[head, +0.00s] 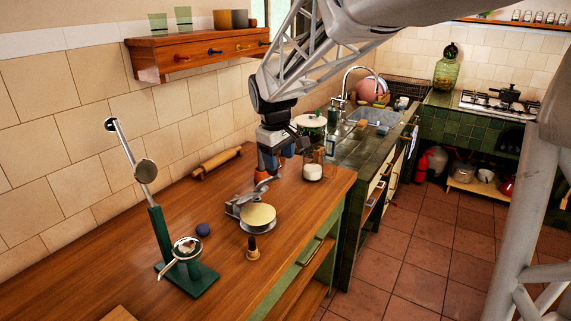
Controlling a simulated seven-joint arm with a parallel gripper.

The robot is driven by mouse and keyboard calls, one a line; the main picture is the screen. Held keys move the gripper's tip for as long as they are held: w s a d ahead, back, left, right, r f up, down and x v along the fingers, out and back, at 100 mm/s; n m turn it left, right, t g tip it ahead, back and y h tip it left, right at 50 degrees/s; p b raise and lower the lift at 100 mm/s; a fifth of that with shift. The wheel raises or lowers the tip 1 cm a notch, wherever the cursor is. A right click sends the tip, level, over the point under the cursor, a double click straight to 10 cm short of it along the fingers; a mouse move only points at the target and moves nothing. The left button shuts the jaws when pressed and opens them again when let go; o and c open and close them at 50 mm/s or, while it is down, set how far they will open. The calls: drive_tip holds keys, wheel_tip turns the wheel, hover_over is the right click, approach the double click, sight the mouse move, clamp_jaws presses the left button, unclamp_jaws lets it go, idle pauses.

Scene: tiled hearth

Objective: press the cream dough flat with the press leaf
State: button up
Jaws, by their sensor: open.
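A round cream disc (258,214), which looks like the cream dough, lies on a round metal plate (259,229) on the wooden counter. Grey metal parts stand at the plate's left back edge; whether they include the press leaf I cannot tell. My gripper (266,178) is open, pointing down just behind the cream disc. Its fingertips are small here and partly unclear, and I see nothing held between them.
A dark blue lump (203,230) and a small wooden-handled tool (252,250) lie near the plate. A rolling pin (217,162) rests by the wall. A glass jar (313,165) and a lidded pot (310,125) stand behind to the right. The counter's front left is mostly clear.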

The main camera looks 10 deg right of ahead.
drive_tip(key=s+d+r+m, duration=0.1)
drive_tip(key=s, duration=0.6)
drive_tip(key=shift+s+d+r+m, duration=0.2)
drive_tip(key=shift+s+m, duration=0.1)
drive_tip(key=shift+s, duration=0.1)
drive_tip(key=shift+c, duration=0.3)
